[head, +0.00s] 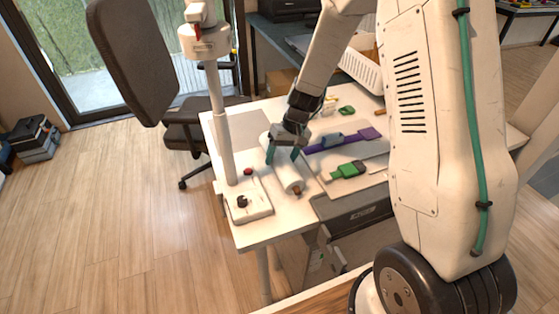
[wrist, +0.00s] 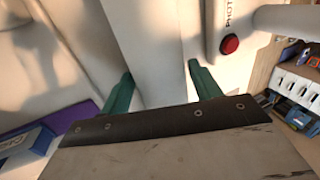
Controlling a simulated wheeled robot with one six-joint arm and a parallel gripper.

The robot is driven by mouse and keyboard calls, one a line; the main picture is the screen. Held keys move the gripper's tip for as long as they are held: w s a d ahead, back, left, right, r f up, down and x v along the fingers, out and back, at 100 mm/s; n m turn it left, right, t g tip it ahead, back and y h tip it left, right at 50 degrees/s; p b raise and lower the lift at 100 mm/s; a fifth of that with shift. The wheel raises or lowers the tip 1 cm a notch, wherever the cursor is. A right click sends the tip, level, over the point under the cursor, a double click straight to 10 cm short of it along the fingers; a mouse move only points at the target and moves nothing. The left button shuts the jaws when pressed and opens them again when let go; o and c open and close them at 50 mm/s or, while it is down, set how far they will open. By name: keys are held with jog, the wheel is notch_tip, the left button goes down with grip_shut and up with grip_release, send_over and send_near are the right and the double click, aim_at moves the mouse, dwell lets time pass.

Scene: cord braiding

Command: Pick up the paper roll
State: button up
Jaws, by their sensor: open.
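The white paper roll (head: 286,173) lies on the white table, with a brown core end toward the front edge. My gripper (head: 282,154) points down over the roll, with its teal fingers apart. In the wrist view the roll (wrist: 145,35) runs between the two teal fingers of my gripper (wrist: 163,88), one finger on each side. Nothing is gripped. I cannot tell whether the fingers touch the roll. Part of the roll is hidden behind the gripper in the head view.
A white stand with a red button (head: 248,171) and a pole (head: 226,130) is close left of the roll. Right of it lie a green tool (head: 345,171) and a purple strip (head: 352,138) with a blue item. A dark chair (head: 150,70) stands behind.

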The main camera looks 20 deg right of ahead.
jog(key=c, duration=1)
jog(key=shift+o, duration=0.2)
